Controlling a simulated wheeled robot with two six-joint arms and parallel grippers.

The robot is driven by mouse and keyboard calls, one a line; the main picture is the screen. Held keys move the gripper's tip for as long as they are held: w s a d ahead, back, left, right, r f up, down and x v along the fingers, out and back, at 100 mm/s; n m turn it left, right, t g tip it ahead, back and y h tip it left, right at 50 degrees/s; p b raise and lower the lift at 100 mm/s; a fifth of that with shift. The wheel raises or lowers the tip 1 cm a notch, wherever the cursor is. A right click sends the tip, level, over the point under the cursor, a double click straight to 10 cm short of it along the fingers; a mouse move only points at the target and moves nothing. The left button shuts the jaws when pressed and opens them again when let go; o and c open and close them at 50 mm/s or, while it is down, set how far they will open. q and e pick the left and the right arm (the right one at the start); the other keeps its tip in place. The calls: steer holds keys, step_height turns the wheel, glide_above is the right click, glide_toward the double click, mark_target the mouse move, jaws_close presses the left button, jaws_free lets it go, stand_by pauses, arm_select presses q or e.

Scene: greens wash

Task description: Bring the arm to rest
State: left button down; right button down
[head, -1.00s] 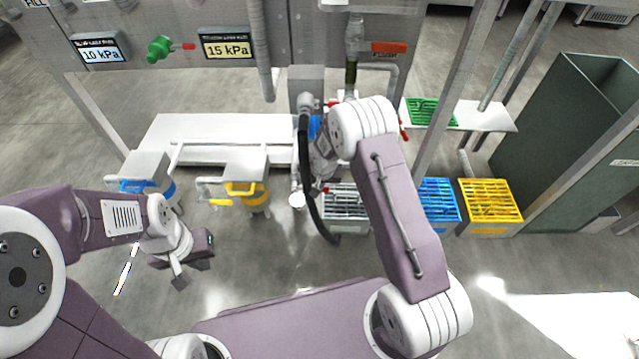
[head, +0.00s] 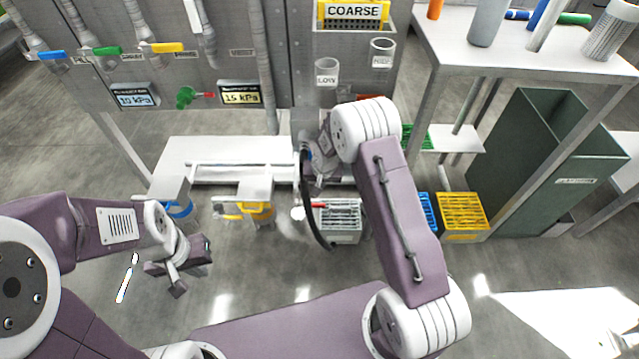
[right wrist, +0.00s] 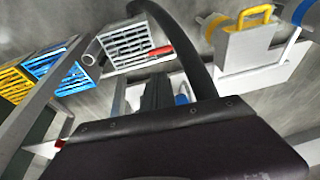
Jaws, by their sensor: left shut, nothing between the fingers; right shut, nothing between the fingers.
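My left gripper (head: 180,279) hangs at the left in the head view, above the bare floor, shut and empty. My right arm reaches forward through the middle of the head view, bent at a high elbow. My right gripper is mostly hidden behind that arm in the head view. In the right wrist view its dark fingers (right wrist: 164,92) show beyond the dark gripper body, shut with nothing held. A black hose (head: 309,205) hangs beside the right gripper and also crosses the right wrist view (right wrist: 189,45).
A grey slatted crate (head: 341,235) and a yellow one (head: 463,232) stand on the floor ahead. A tall green bin (head: 515,165) is at right. The wall panel bears a 10 kPa sign (head: 134,96) and a 15 kPa sign (head: 240,94). A white bench (head: 215,150) stands below.

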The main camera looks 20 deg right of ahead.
steer(key=shift+w, duration=0.1)
step_height(320, 180, up, 14)
steer(key=s+t, duration=0.2)
steer(key=s+d+n+g, duration=0.1)
steer(key=s+n+g, duration=0.3)
steer(key=s, duration=2)
step_height(320, 180, up, 36)
steer(key=p, duration=3.6)
steer(key=shift+w+f+m, duration=0.15)
steer(key=shift+w+m, duration=0.15)
steer(key=shift+m, duration=0.1)
